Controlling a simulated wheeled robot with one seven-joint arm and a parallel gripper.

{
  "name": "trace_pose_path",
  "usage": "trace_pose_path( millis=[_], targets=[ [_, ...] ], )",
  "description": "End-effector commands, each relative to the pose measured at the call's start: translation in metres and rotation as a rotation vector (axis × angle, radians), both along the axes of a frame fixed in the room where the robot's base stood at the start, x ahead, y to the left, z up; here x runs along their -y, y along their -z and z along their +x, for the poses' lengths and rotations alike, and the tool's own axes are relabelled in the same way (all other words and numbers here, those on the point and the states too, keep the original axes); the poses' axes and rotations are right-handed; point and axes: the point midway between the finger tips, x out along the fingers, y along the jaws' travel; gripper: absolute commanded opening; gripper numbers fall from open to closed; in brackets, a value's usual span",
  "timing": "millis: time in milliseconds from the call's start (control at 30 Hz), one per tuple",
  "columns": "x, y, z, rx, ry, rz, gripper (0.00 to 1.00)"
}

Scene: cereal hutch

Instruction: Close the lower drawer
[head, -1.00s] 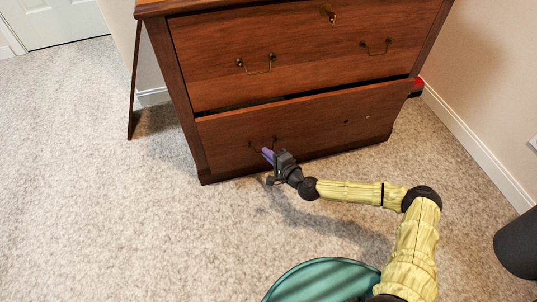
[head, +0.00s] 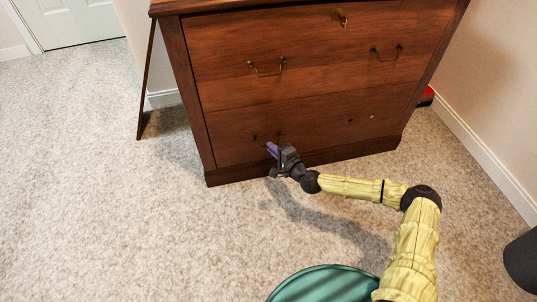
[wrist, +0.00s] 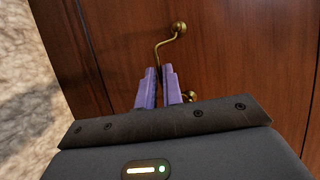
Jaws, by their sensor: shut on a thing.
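The wooden cabinet's lower drawer (head: 320,122) has its front flush with the cabinet front in the head view, with no dark gap above it. Its left brass handle (wrist: 179,28) shows in the wrist view, with one end post above my fingers and another partly hidden behind them. My gripper (head: 270,148) is at this handle, low on the drawer's left side. Its purple fingers (wrist: 158,88) are shut on the handle's bar in the wrist view. The drawer's right handle shows only as small marks in the head view.
The upper drawer (head: 320,45) is shut, with two brass handles and a key at its lock. A red object (head: 427,95) lies by the cabinet's right side. A dark cylinder (head: 522,262) stands at far right. Carpet (head: 90,200) is clear at left.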

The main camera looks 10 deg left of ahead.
Motion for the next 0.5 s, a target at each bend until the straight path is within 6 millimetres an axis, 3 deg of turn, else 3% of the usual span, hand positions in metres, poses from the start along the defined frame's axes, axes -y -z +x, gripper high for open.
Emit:
trace_pose_path(
  millis=[367,400,500],
  targets=[
    [-0.0009,0.0000,0.0040,0.000,0.004,0.001,0.00],
    [-0.0008,0.0000,0.0041,0.000,0.004,0.001,0.14],
    [0.0003,-0.0001,0.0043,0.000,0.005,0.001,0.30]
  ],
)
